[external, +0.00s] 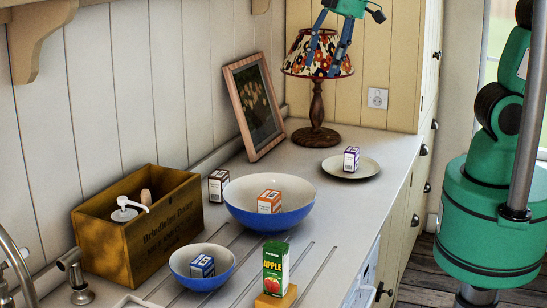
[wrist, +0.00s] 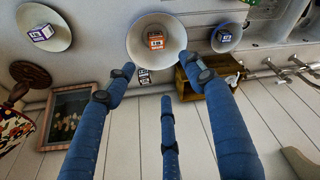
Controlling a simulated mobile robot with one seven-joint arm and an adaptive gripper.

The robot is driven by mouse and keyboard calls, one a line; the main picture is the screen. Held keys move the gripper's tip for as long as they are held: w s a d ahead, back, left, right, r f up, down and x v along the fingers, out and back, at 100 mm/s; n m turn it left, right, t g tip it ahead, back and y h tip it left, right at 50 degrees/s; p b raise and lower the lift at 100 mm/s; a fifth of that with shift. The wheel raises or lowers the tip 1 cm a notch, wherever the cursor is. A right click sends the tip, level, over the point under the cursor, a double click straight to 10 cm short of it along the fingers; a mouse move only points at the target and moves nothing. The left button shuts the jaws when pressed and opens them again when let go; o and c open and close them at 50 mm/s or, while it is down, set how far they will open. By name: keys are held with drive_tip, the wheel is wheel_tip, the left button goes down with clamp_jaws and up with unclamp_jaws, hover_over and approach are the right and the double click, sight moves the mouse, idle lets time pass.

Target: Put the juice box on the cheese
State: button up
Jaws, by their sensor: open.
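The green apple juice box (external: 275,266) stands upright at the front of the counter in the external view. The yellow-orange cheese (external: 269,300) is directly under its lower end and shows around it; the box appears to rest on it. The cheese is partly cut off by the frame's bottom edge. My gripper (external: 326,58) is high at the back, in front of the lamp and well away from both. In the wrist view my gripper (wrist: 157,68) has its blue fingers spread with nothing between them. I cannot clearly make out the juice box or cheese there.
A large blue bowl (external: 247,217) holds an orange-labelled box. A small blue bowl (external: 183,277) holds a blue box. A plate (external: 366,171) bears a purple box. The lamp (external: 316,106), picture frame (external: 255,106) and wooden crate (external: 181,226) stand along the back and left.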

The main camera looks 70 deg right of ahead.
drive_tip(key=s+d+r+m+t+h, duration=0.1)
drive_tip(key=s+d+r+m+t, duration=0.1)
drive_tip(key=s+d+m, duration=0.5)
drive_tip(key=s+d, duration=0.6)
drive_tip(key=d, duration=0.5)
drive_tip(key=shift+s+r+m+t, duration=0.3)
drive_tip(key=shift+s+r, duration=0.1)
wheel_tip(320, 180, down, 9)
drive_tip(key=b, duration=0.8)
drive_tip(key=shift+r+b, duration=0.15)
drive_tip(key=shift+b, duration=0.15)
